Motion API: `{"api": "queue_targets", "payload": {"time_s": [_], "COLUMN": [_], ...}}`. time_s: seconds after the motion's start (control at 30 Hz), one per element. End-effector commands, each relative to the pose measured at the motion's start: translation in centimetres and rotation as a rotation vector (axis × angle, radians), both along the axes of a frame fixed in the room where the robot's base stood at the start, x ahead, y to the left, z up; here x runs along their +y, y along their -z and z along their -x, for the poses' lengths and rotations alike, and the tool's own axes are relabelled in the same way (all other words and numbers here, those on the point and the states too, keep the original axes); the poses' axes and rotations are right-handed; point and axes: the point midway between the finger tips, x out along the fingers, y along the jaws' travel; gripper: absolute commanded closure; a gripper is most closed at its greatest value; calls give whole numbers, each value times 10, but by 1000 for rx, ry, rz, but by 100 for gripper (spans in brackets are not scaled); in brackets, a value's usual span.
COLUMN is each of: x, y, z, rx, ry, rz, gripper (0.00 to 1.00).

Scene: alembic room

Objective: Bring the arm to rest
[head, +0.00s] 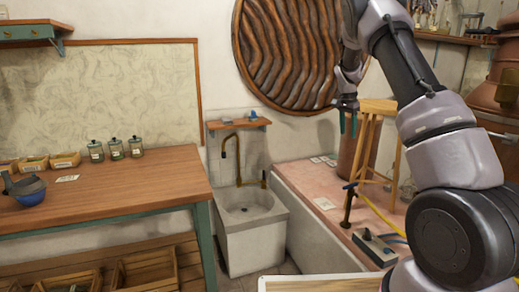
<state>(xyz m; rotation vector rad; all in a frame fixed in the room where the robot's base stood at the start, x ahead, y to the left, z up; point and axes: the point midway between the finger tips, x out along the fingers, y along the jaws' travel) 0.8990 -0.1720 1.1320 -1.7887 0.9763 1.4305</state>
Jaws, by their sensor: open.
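My arm rises along the right side of the head view and bends over at the top. My gripper (348,124) hangs at its end, pointing down, with greenish fingertips apart and nothing seen between them. It shows in front of a brown cylinder and beside a wooden stool (378,107). The gripper looks small here, and its exact distance from the stool is hard to tell.
A stone sink (250,215) stands mid-view. A pinkish ledge (310,190) at right holds a black stand (348,207) and a hose.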

Motion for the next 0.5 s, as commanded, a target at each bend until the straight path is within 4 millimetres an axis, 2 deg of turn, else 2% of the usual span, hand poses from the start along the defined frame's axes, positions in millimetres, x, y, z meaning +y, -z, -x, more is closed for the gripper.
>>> {"api": "queue_targets", "payload": {"time_s": [0.03,0.2,0.37,0.5], "x": [2,16,32,48], "y": [-24,-88,-138,-174], "z": [14,65,121,175], "rx": [-22,-84,-151,-214], "ry": [-13,-87,-174,-262], "rz": [-32,-116,-173,-202], "gripper": [47,47,47,47]}}
